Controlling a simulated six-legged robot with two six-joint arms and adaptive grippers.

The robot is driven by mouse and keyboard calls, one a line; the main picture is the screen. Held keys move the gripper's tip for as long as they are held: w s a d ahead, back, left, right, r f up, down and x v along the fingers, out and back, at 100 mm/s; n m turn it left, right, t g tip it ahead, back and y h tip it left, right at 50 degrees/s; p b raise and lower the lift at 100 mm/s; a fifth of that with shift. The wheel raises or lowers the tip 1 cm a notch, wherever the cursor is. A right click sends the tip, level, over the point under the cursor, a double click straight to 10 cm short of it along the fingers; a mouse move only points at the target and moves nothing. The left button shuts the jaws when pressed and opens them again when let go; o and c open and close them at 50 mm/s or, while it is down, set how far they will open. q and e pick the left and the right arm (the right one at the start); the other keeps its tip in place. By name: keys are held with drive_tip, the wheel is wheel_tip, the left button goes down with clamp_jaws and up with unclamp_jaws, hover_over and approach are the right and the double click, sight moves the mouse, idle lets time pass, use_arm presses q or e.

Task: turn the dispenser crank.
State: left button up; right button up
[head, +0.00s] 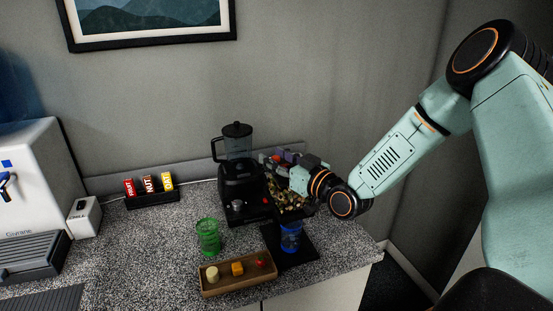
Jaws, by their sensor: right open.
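My right arm comes in from the right. Its gripper (279,164) is open at the dispenser, beside the blender. The dispenser (290,195) shows only in part behind my gripper and wrist, with brownish pieces in it. I cannot make out the crank; my gripper covers that area, and I cannot tell whether it touches it. A blue cup (290,238) stands upright below the dispenser on a black base (297,258). My left gripper is not in view.
A black blender (238,170) stands just left of my gripper. A green cup (208,236) and a wooden tray (238,282) with small pieces are in front. A rack (152,200) of labelled packets and a white machine (35,190) are left. The counter's right edge is near.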

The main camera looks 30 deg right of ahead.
drive_tip(key=shift+a, duration=0.3)
drive_tip(key=shift+c, duration=0.8)
drive_tip(key=shift+d, duration=0.25)
drive_tip(key=c, duration=0.5)
drive_tip(key=shift+c, duration=0.6)
drive_tip(key=shift+a, duration=0.1)
clamp_jaws()
drive_tip(key=shift+m+h+b, duration=0.3)
drive_tip(key=shift+h, duration=0.2)
